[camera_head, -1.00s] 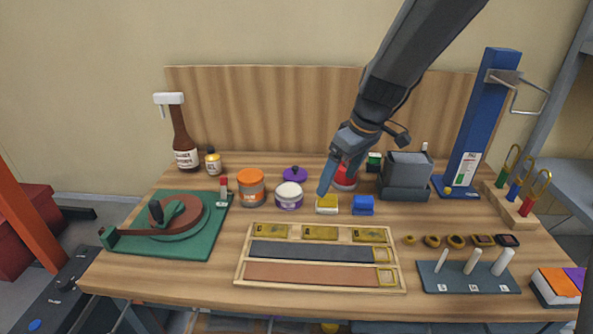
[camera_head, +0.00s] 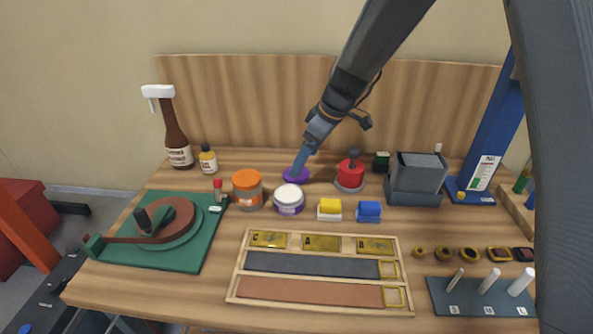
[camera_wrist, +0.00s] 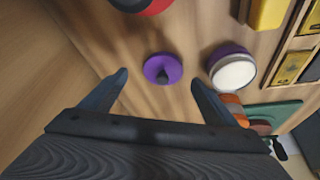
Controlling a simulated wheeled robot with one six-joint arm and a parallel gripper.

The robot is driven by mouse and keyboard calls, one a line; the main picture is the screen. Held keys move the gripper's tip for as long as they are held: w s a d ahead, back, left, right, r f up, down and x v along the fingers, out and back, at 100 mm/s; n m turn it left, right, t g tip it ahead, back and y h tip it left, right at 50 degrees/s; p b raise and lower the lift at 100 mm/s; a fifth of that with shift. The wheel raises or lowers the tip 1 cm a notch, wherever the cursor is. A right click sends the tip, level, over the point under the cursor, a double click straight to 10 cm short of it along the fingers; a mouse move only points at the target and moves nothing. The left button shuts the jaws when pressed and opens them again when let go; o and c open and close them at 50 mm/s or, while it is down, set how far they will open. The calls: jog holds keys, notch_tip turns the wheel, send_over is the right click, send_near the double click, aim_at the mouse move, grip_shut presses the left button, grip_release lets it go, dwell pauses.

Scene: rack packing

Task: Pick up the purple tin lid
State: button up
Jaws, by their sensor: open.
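The purple tin lid (camera_head: 295,175) lies flat on the wooden bench behind the white-topped purple tin. In the wrist view the lid (camera_wrist: 155,66) is a purple disc with a dark knob, beyond my fingertips and between their lines. My gripper (camera_head: 299,171) is over the lid in the head view and hides part of it. In the wrist view my gripper (camera_wrist: 158,80) is open, with nothing between its fingers. The white-topped purple tin (camera_head: 289,199) stands just in front of the lid and also shows in the wrist view (camera_wrist: 233,72).
An orange-lidded jar (camera_head: 247,190) stands left of the tin. A red round object with a dark knob (camera_head: 351,175) stands right of the lid. Yellow (camera_head: 329,208) and blue (camera_head: 368,211) blocks sit front right. A wooden backboard (camera_head: 245,110) rises behind.

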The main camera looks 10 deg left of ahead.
aim_at(300, 174)
jog(key=shift+s+p+x, duration=0.15)
jog(key=shift+p+x, duration=0.25)
jog(key=shift+x, duration=0.65)
jog(key=shift+s+p+x, duration=0.1)
jog(key=shift+p+x, duration=0.3)
jog(key=shift+x, duration=0.7)
jog(key=shift+r, duration=0.1)
jog(key=c, duration=1.1)
